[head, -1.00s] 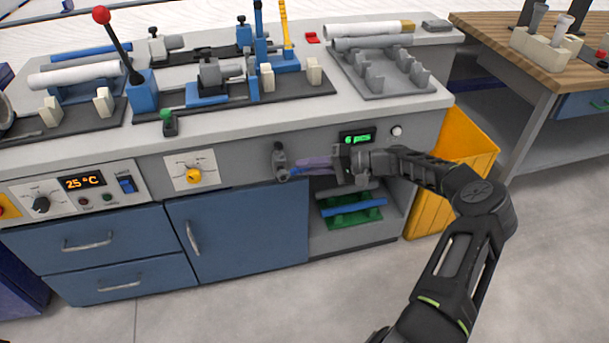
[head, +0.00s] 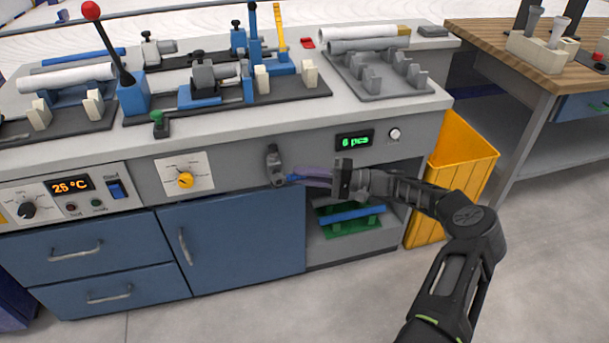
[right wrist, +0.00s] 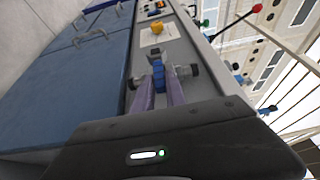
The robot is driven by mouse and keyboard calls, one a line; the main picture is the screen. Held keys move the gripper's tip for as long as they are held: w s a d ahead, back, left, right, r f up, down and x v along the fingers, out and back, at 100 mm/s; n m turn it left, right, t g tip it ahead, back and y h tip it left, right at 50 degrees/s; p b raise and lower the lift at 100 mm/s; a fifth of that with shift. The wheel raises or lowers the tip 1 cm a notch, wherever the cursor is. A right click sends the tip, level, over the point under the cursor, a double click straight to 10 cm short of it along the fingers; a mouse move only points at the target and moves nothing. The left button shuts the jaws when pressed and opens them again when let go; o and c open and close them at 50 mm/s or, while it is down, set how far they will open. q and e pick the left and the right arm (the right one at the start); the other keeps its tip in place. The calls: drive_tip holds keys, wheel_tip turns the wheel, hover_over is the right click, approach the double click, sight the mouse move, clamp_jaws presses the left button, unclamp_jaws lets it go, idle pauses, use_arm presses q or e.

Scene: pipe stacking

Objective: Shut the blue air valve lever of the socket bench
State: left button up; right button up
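The air valve (head: 274,166) is a grey fitting on the bench's front panel, left of the green display. Its blue lever (head: 295,178) points right from it, roughly level, partly hidden by my fingers. My right gripper (head: 318,177) reaches in from the right, its purple fingers alongside the lever. In the right wrist view the two fingers (right wrist: 160,92) stand apart, with the blue lever (right wrist: 158,74) at their tips, seemingly between them. Whether they press on it is not clear. My left gripper is not in view.
Right of the valve are a piece-count display (head: 355,139) and an open shelf with a green rack (head: 348,222). A yellow bin (head: 465,160) stands right of the bench. A yellow knob (head: 186,180) is left of the valve. Vises and pipes fill the top.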

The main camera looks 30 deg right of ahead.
drive_tip(key=o, duration=0.4)
drive_tip(key=shift+c, duration=0.2)
drive_tip(key=v, duration=0.7)
drive_tip(key=shift+s+d, duration=0.25)
drive_tip(key=shift+d, duration=0.05)
